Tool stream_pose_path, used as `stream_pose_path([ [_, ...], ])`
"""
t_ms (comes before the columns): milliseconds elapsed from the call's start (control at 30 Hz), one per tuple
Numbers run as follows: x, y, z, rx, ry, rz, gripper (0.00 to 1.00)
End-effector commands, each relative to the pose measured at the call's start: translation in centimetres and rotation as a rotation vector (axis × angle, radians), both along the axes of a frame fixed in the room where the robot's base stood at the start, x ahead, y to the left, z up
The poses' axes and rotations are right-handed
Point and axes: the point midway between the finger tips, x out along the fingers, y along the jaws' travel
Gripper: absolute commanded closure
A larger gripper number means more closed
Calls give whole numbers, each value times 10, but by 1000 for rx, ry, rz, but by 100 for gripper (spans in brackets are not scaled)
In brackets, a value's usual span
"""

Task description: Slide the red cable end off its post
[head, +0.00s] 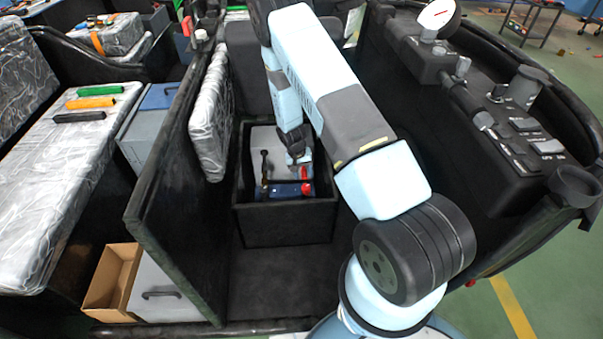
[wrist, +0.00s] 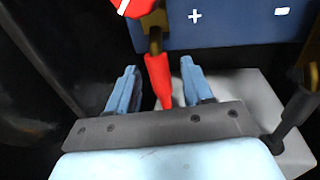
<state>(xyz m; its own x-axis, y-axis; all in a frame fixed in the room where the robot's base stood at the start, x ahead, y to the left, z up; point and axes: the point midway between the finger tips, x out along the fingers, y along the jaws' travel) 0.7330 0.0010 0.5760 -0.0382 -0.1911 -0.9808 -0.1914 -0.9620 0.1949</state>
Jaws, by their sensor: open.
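The red cable end shows in the wrist view as a red sleeve (wrist: 159,80) with a brass-coloured clamp (wrist: 153,22) at its far end. The clamp is at the blue battery (wrist: 235,32), by the plus mark. A red round cap (wrist: 134,7) with a white stripe is cut off by the top edge, and the post itself is hidden. My gripper (wrist: 160,82) is open, one finger on each side of the red sleeve, with gaps visible. In the head view, my gripper (head: 298,158) reaches down into the black battery box (head: 285,224).
A black cable end (wrist: 296,105) stands at the right in the wrist view, near the minus mark. The box walls are close around my gripper. A black partition (head: 170,185) and a padded panel (head: 210,120) stand left of the box, and a control console (head: 500,120) is right.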

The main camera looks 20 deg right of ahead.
Motion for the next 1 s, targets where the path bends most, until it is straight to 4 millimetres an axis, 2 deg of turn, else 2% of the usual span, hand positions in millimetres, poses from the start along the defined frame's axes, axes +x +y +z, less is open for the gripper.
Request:
stream_pose_path([
  [167,0,0,0,0,0,0,51],
  [667,0,1,0,0,0,1,99],
  [1000,0,1,0,0,0,1,100],
])
